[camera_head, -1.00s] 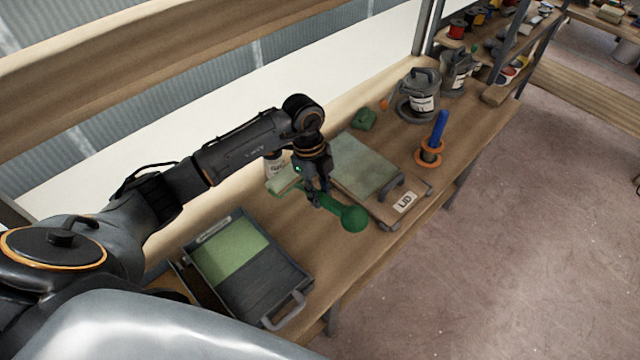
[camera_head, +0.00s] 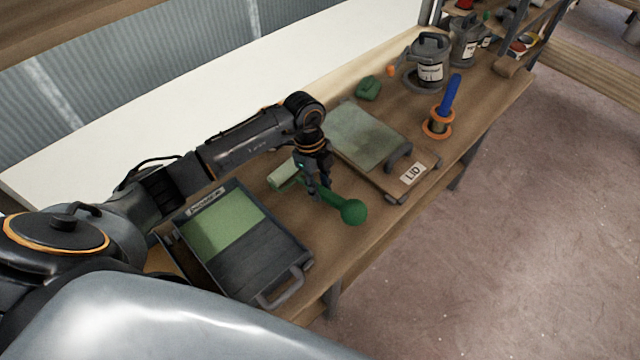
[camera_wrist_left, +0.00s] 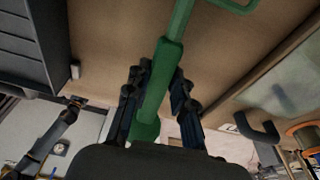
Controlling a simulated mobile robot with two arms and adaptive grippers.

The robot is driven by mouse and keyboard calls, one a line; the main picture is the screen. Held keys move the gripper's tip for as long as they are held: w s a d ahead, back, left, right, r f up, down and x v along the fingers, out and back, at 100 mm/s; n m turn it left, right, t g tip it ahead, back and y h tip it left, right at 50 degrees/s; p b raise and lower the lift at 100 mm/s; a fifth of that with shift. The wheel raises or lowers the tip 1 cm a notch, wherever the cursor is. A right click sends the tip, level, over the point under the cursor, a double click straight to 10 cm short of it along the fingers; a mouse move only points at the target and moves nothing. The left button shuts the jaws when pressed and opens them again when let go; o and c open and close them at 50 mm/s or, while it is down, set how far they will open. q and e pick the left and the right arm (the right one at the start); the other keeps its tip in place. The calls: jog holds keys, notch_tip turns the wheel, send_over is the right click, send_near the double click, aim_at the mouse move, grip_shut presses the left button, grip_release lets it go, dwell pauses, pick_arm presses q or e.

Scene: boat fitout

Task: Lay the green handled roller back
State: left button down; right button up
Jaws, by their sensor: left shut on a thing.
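The green handled roller (camera_head: 353,211) has a green handle with a round knob end and a pale green roller sleeve (camera_head: 284,173). My left gripper (camera_head: 318,194) is shut on its handle over the wooden bench, between the paint tray and the lid. The handle also shows between the fingers in the left wrist view (camera_wrist_left: 160,85). I cannot tell whether the roller touches the bench. My right gripper is not in view.
A lid board (camera_head: 365,137) labelled LID lies right of the gripper. Farther along the bench (camera_head: 478,117) are a green lump (camera_head: 368,88), a blue-handled tool in an orange-rimmed holder (camera_head: 440,120) and grey cans (camera_head: 430,62). Bare bench shows in front of the roller.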

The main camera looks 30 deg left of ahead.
pick_arm(q)
jog(key=c, duration=1.1)
grip_release()
jog(key=shift+o, duration=0.2)
notch_tip(320, 180, up, 12)
jog(key=a, duration=0.2)
jog(key=shift+w, duration=0.25)
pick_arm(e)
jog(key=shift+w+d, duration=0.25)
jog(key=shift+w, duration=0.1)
pick_arm(q)
jog(key=shift+f, duration=0.1)
